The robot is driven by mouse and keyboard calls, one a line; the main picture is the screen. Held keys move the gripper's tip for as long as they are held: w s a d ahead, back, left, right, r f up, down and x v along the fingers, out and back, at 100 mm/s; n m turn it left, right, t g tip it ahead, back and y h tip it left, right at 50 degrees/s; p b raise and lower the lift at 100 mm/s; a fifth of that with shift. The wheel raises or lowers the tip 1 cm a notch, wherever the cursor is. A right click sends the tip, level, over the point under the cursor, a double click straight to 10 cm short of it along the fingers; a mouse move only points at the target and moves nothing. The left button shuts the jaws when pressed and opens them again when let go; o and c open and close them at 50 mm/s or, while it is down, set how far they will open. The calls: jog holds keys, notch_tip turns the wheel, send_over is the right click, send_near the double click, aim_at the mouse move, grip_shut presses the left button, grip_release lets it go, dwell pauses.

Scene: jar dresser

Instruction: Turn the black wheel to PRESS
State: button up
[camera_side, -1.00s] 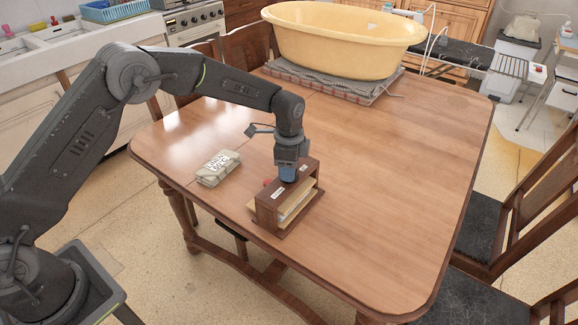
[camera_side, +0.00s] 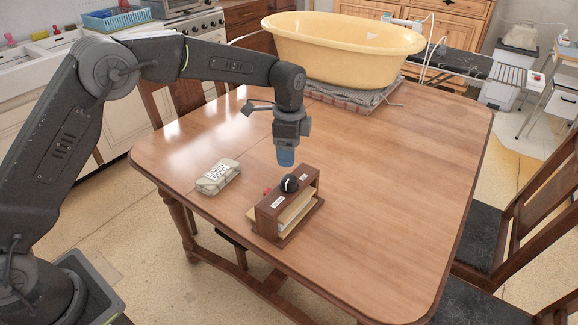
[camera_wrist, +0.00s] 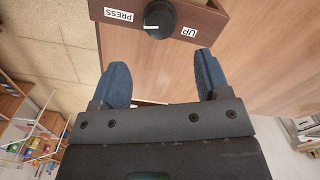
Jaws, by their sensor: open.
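The black wheel (camera_side: 289,183) sits on top of a small brown wooden press (camera_side: 271,212) on the table. In the wrist view the wheel (camera_wrist: 160,18) is at the top edge, partly cut off. Its white pointer line points left toward the PRESS label (camera_wrist: 119,15). The UP label (camera_wrist: 189,32) is on the other side. My gripper (camera_side: 286,163) is above the wheel and apart from it. In the wrist view my gripper (camera_wrist: 160,78) has its two blue fingers spread, with nothing between them.
A pale wrapped packet with printed lettering (camera_side: 218,176) lies left of the press. The table's right side (camera_side: 400,200) is clear.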

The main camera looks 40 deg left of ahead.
jog(key=shift+r, duration=2.6)
jog(key=shift+r, duration=0.1)
jog(key=s+a+r+n+t, duration=0.1)
jog(key=s+a+r+n, duration=0.2)
jog(key=s+r, duration=0.4)
jog(key=s+a+r+n+t, duration=0.25)
jog(key=s+r, duration=0.25)
jog(key=s, duration=0.4)
jog(key=s+a+f+n+t, duration=0.1)
jog(key=s+f+n, duration=0.1)
jog(key=s, duration=0.6)
jog(key=s+a+f+n+t, duration=0.1)
jog(key=s+f+n, duration=0.1)
jog(key=s+n, duration=0.3)
jog(key=s, duration=0.4)
